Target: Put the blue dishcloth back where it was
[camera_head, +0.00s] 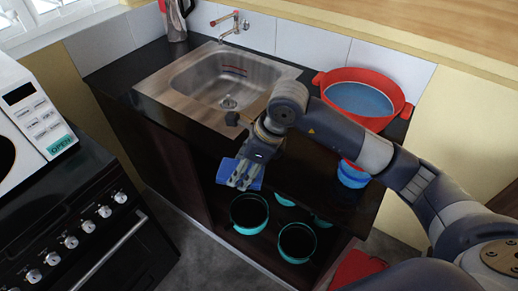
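The blue dishcloth (226,170) is at the fingers of my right gripper (241,178), its blue showing on both sides of them. My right gripper appears shut on it, in front of the sink counter and above the pots in the open lower cabinet. The fingers hide part of the cloth. My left gripper is not in view.
A steel sink (228,82) with a tap (236,24) is set in the dark counter. A red tub (361,97) stands to its right. Teal pots (297,241) fill the lower shelf. A stove (75,235) and a white microwave (30,115) are at left.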

